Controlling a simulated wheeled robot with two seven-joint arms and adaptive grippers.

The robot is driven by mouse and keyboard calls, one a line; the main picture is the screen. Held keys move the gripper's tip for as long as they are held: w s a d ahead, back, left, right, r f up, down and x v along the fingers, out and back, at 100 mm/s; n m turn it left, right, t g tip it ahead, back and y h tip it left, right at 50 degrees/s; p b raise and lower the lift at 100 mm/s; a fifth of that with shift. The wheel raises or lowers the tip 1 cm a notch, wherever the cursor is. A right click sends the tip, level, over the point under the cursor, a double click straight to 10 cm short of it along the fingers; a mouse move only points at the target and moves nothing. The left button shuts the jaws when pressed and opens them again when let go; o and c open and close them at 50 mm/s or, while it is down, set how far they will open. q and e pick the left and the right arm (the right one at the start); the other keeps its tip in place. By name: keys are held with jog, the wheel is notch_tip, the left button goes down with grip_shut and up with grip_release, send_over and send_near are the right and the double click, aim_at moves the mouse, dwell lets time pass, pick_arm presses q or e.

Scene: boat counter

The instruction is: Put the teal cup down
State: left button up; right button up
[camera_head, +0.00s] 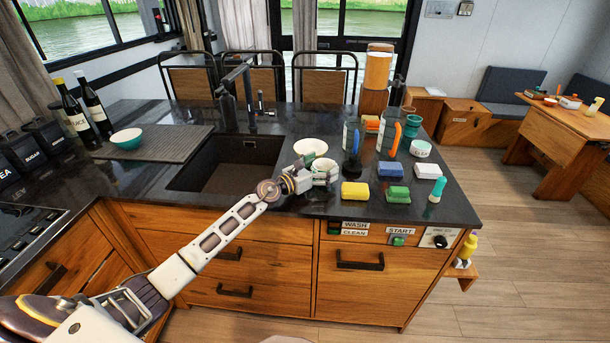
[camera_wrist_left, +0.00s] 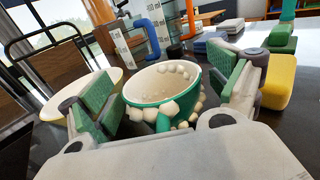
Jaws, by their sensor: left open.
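A teal cup (camera_wrist_left: 188,108) with a pale inside and white bumps is between the pads of my left gripper (camera_wrist_left: 170,92) in the left wrist view. The jaws are open, with a pad on either side of the cup. In the head view my left gripper (camera_head: 318,174) is low over the counter, right of the sink, and largely hides the cup. I cannot tell whether the cup's base touches the counter. My right gripper is not in view.
A white bowl (camera_head: 310,147) stands just behind the gripper. A yellow sponge (camera_head: 355,193), green sponge (camera_head: 397,194) and blue sponge (camera_head: 390,169) lie to the right. The sink (camera_head: 228,172) is left. The dark counter (camera_head: 325,207) is clear near its front edge.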

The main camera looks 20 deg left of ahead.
aim_at(315, 170)
pick_arm(q)
jog(key=shift+s+a, duration=0.25)
jog(key=shift+s, duration=0.2)
jog(key=shift+v, duration=1.1)
jog(key=shift+b+v, duration=0.6)
jog(key=shift+v, duration=2.45)
jog(key=shift+s+a, duration=0.3)
jog(key=shift+s, duration=0.25)
jog(key=shift+s+a+b, duration=0.3)
jog(key=shift+s, duration=0.2)
jog(key=shift+s+r, duration=0.1)
jog(key=shift+s, duration=0.05)
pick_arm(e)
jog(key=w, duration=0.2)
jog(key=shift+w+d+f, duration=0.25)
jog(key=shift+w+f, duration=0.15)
